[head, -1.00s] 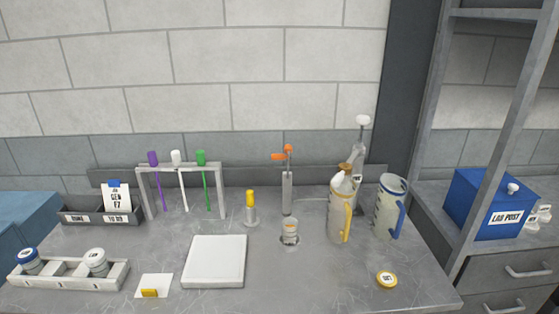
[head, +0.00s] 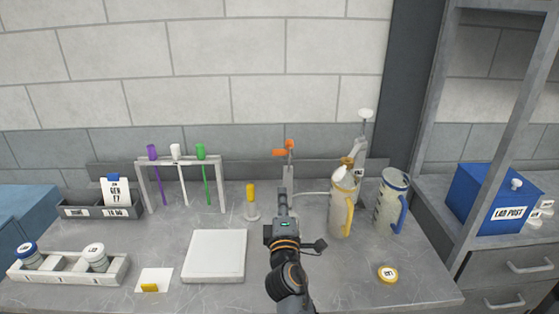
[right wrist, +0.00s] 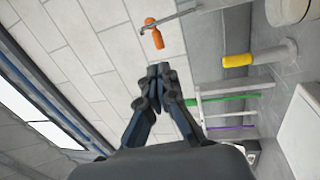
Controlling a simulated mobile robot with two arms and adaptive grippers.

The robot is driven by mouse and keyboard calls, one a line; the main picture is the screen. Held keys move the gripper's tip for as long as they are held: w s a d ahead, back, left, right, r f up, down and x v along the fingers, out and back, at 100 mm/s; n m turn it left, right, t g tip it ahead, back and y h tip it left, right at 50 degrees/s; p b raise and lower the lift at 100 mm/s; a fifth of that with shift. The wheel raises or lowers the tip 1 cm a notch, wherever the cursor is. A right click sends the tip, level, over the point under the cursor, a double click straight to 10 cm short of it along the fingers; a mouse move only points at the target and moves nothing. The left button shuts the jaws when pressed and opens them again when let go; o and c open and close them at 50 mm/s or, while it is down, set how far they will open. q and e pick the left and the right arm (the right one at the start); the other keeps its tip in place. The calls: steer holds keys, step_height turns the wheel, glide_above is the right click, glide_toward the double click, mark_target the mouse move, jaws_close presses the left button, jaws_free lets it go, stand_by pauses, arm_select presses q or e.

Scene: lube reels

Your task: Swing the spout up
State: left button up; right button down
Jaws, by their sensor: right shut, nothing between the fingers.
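A slim grey stand with an orange part at its top (head: 283,151) rises at the back of the bench. The orange part points left, roughly level; I cannot tell for sure whether it is the spout. It also shows in the right wrist view (right wrist: 153,34), on a thin grey rod. My right gripper (head: 282,194) is shut and empty, in front of the stand and below the orange part in the picture. In the right wrist view the closed fingertips (right wrist: 158,70) are apart from the orange part. My arm hides the stand's lower part and the small cup. My left gripper is not in view.
A yellow-topped post (head: 251,200) stands just left of my right gripper. A yellow-handled jug (head: 341,212) and a blue-handled jug (head: 390,205) stand to the right. A white rack (head: 181,161) and a white plate (head: 215,255) are to the left.

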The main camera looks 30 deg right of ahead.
mark_target(280, 155)
steer(key=p+x, duration=0.2)
steer(key=x, duration=1)
steer(key=shift+w+r, duration=0.2)
steer(key=shift+w, duration=0.1)
steer(key=shift+x, duration=0.75)
